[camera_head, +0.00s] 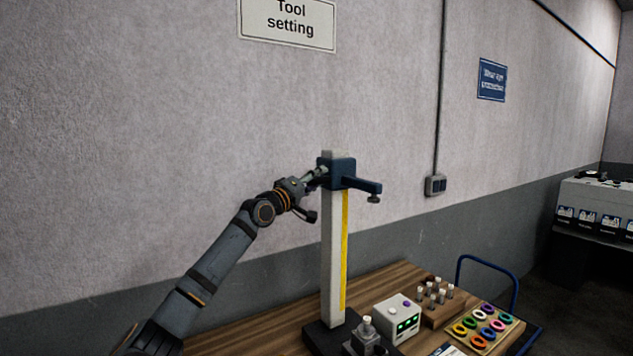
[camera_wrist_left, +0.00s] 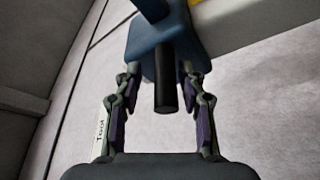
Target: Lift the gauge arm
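The gauge arm (camera_head: 368,186) is dark blue and juts right from a blue carriage (camera_head: 342,172) near the top of an upright pale column (camera_head: 331,250) with a yellow strip. A small grey tip hangs under its end. My left gripper (camera_head: 319,173) is at the left side of the carriage. In the left wrist view, a black cylindrical handle (camera_wrist_left: 165,88) sticks out from the blue carriage (camera_wrist_left: 157,45). It lies between my open left fingers, with a gap on both sides. My right gripper is not in view.
A wooden bench top (camera_head: 255,328) bears the column's black base, a tool holder (camera_head: 367,335), a white box with green displays (camera_head: 398,318), a block of small tools (camera_head: 440,305) and a tray of coloured rings (camera_head: 486,328). A wall is behind.

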